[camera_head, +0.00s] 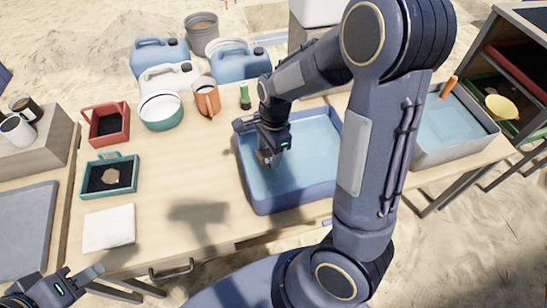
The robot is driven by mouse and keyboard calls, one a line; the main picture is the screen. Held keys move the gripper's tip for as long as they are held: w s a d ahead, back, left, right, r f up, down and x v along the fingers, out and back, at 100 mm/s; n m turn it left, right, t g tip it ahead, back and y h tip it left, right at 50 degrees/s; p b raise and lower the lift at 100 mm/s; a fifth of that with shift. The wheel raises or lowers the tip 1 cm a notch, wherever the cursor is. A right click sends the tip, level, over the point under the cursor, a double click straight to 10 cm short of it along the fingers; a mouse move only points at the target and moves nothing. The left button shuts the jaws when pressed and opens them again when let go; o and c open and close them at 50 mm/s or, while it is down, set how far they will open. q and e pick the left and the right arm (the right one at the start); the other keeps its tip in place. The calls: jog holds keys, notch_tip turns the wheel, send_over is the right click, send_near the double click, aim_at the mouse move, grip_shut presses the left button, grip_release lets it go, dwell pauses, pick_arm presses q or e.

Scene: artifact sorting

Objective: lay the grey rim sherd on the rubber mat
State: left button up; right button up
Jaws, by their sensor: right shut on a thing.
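My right gripper (266,158) is shut on a small brownish-grey sherd (264,157), mostly hidden by the fingers, over the left part of a blue basin (262,206) of water. I cannot tell from this view whether it is the rim sherd or whether it touches the water. The dark grey flat slab at the far left looks like the rubber mat (24,232); nothing lies on it. My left gripper (70,287) is low at the bottom left, away from the sherd; its fingertips are not clear.
A green tray (88,190) holds a tan sherd (110,176). A red tray (107,136), white cloth (108,228), bowl (161,112), orange jug (206,98) and jerrycans stand around. A grey water basin (455,148) is at right. The table's middle is clear.

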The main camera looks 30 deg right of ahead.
jog(key=d+f, duration=0.2)
jog(key=shift+w+f, duration=0.35)
jog(key=shift+w, duration=0.05)
jog(key=shift+a+f+b, duration=0.1)
jog(key=shift+f+b, duration=0.2)
jog(key=shift+f, duration=1.1)
jog(key=shift+f, duration=0.2)
jog(key=o, duration=1)
jog(key=shift+r, duration=0.1)
